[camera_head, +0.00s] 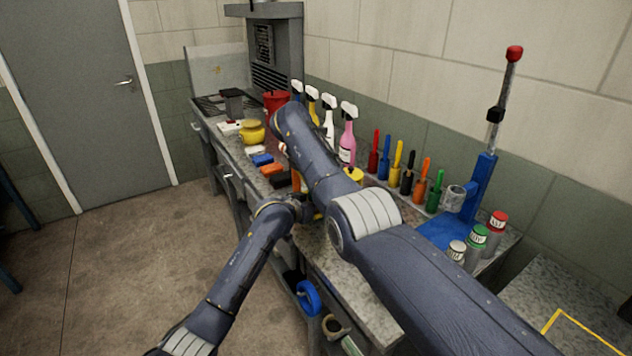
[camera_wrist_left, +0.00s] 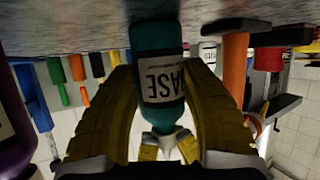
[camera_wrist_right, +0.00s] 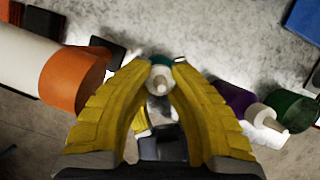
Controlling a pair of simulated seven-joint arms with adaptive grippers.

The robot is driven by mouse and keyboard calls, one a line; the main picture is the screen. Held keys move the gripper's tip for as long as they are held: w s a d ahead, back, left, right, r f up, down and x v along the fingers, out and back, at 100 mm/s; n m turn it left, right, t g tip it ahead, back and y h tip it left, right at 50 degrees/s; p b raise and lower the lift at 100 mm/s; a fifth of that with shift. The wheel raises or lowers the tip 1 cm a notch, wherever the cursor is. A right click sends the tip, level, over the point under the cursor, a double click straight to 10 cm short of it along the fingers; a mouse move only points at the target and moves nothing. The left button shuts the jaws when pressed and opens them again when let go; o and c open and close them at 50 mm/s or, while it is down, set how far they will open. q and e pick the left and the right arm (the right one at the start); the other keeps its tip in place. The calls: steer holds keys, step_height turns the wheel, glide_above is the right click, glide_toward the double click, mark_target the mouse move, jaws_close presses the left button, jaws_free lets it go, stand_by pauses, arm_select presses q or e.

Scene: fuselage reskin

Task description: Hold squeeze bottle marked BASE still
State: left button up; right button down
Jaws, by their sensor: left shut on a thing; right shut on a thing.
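The squeeze bottle marked BASE (camera_wrist_left: 158,62) is teal with a white label and a pale nozzle. It shows upside down in the left wrist view, where my left gripper (camera_wrist_left: 165,80) is shut around its body, a yellow finger on each side. In the right wrist view I look down on the bottle's pale nozzle cap (camera_wrist_right: 160,80), and my right gripper (camera_wrist_right: 160,66) is shut around this top end. In the head view my left gripper (camera_head: 302,207) is partly visible by the bench edge. My arms hide the bottle there, and my right gripper is not visible.
An orange-and-white object (camera_wrist_right: 70,82) is on the left. Spray bottles (camera_head: 347,135) and a blue lever press (camera_head: 478,190) stand along the bench's wall side.

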steer(key=shift+f, duration=0.1)
steer(key=c, duration=1.1)
jaws_free()
steer(key=shift+o, duration=0.2)
steer(key=shift+n, duration=0.3)
